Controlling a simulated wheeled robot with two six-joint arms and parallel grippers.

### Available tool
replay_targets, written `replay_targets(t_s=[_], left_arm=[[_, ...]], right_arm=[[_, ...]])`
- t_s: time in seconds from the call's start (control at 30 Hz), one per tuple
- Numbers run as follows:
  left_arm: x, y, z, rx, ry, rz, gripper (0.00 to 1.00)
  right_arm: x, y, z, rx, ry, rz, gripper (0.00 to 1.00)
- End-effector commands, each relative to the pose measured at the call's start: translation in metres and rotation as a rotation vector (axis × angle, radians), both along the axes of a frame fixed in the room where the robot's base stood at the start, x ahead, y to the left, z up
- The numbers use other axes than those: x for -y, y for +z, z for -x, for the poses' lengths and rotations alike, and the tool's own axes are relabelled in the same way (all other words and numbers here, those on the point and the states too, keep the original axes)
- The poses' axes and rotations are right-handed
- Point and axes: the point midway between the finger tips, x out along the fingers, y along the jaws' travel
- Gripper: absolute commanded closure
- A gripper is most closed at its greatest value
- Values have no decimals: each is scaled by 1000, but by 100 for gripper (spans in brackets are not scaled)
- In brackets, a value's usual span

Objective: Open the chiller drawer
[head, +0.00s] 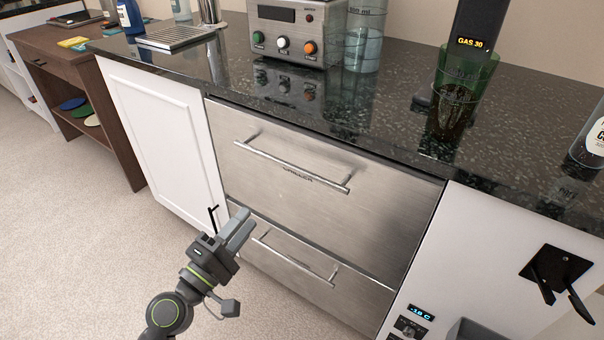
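The chiller drawer (320,215) is the wide brushed-steel upper drawer under the counter in the head view, with a dark label behind its handle. Its long steel bar handle (290,164) runs across the upper front. The drawer front looks flush and closed. My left gripper (248,217) is low in front of the cabinet, below and left of that handle and near the left end of the lower drawer. Its two grey fingers lie close together, look shut, and hold nothing visible. It appears apart from the handle.
A lower steel drawer (255,259) with its own bar handle (295,262) is closed. A white cabinet door (160,130) is left, a white panel with a black bracket (558,275) right. The dark counter (400,120) overhangs. Carpet is clear at left.

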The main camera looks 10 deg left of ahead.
Motion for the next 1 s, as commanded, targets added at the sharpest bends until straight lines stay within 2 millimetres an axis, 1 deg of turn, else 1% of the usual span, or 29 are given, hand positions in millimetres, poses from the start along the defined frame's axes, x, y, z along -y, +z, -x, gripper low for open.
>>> replay_targets(t_s=[0.03,0.17,0.4,0.57,0.7,0.83,1.0], left_arm=[[3,6,-7,2,0,2,70],[11,12,-29,1,0,0,70],[28,23,-75,0,-1,-1,70],[36,27,-99,0,-1,-2,70],[45,32,-122,0,0,-1,70],[50,34,-138,-1,0,-3,70],[54,36,-149,-2,1,-4,70]], right_arm=[[1,1,1,-14,-1,3,25],[4,-7,7,-58,-3,20,25],[8,-22,17,-131,-2,46,25],[12,-43,17,-130,1,58,25],[15,-57,19,-129,2,68,25],[17,-65,20,-127,3,73,25],[18,-70,21,-126,5,76,25]])
